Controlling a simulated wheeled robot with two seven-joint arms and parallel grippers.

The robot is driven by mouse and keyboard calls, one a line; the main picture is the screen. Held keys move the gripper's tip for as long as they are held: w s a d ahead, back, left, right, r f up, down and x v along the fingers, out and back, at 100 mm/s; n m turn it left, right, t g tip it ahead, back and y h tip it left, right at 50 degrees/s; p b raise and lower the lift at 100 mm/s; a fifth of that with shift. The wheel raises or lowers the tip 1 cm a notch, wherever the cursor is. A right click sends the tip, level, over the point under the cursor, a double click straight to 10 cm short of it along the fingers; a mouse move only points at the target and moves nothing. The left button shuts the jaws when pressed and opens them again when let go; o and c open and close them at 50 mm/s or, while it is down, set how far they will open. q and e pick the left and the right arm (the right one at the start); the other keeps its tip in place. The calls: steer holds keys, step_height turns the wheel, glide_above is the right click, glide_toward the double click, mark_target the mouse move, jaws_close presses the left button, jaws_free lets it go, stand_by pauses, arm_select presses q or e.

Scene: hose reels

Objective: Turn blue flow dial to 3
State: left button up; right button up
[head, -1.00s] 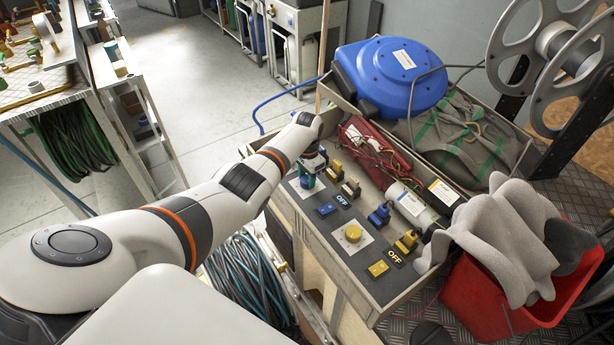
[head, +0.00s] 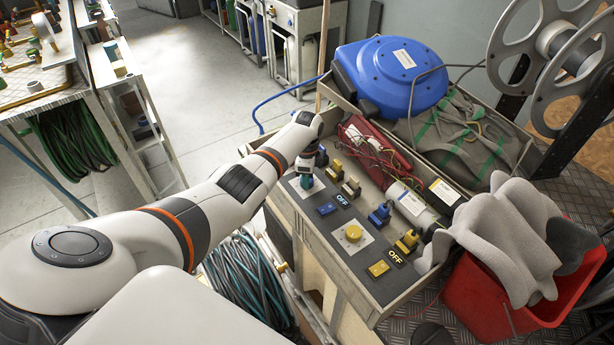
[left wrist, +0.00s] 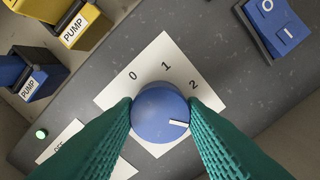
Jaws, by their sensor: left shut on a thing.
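The blue flow dial (left wrist: 160,113) sits on a white plate (left wrist: 152,73) marked 0, 1 and 2 in the left wrist view. Its white pointer line points right and slightly down in that view, past the 2. Any mark there is hidden by the finger. My left gripper (head: 307,183) has its green fingers on both sides of the dial, shut on it. In the head view the gripper mostly covers the dial at the panel's far left end. My right gripper is not in view.
A blue rocker switch (left wrist: 278,26) and a lit green lamp (left wrist: 41,133) are near the dial. The panel also bears a yellow dial (head: 353,233) and yellow switch (head: 378,268). Yellow and blue plugs (head: 380,214) stand behind. A red bucket (head: 480,300) is at right.

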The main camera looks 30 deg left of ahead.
arm_select(q)
steer(key=shift+m, duration=0.4)
steer(key=o, duration=1)
step_height(320, 180, up, 12)
steer(key=p, duration=0.1)
stand_by(0.5)
